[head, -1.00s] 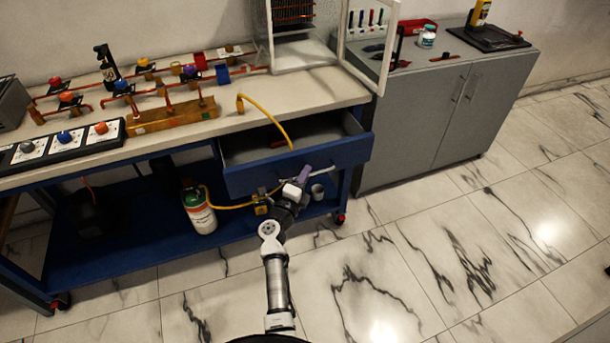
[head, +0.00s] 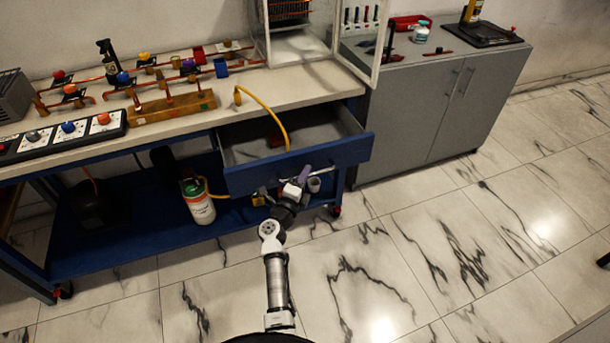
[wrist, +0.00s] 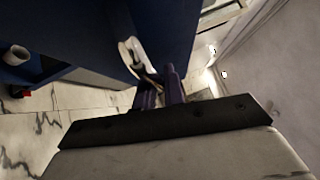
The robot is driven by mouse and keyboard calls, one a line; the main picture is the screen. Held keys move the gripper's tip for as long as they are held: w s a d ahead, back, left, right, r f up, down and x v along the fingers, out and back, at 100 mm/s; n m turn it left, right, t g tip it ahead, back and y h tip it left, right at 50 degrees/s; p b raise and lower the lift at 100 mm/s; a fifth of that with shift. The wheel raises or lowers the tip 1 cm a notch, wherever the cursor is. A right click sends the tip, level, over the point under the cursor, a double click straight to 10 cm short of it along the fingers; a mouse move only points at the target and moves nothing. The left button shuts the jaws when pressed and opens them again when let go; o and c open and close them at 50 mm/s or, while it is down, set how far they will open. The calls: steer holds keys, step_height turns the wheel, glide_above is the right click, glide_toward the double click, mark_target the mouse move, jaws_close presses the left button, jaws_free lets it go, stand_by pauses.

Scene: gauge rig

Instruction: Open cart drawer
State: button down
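The cart's blue drawer (head: 345,152) stands pulled out below the light worktop, and its grey inside shows from above. Its pale bar handle (head: 322,172) runs along the drawer front. My gripper (head: 303,178) is at the middle of the handle, in front of the drawer. In the wrist view, the purple fingers of my gripper (wrist: 160,84) stand close together around the handle (wrist: 128,52) and look shut on it. The exact contact is partly hidden between the fingers.
A yellow hose (head: 268,112) hangs from the worktop (head: 232,118) into the drawer. A gas canister (head: 198,203) stands on the cart's lower blue shelf (head: 130,235). A grey cabinet (head: 430,115) stands to the right.

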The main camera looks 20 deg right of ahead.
steer(key=c, duration=1.5)
jaws_free()
steer(key=shift+s+a, duration=0.1)
steer(key=b+v, duration=0.1)
steer(key=v, duration=1.2)
steer(key=shift+s+a+f+b, duration=0.15)
steer(key=shift+s+b, duration=0.1)
steer(key=shift+b, duration=0.15)
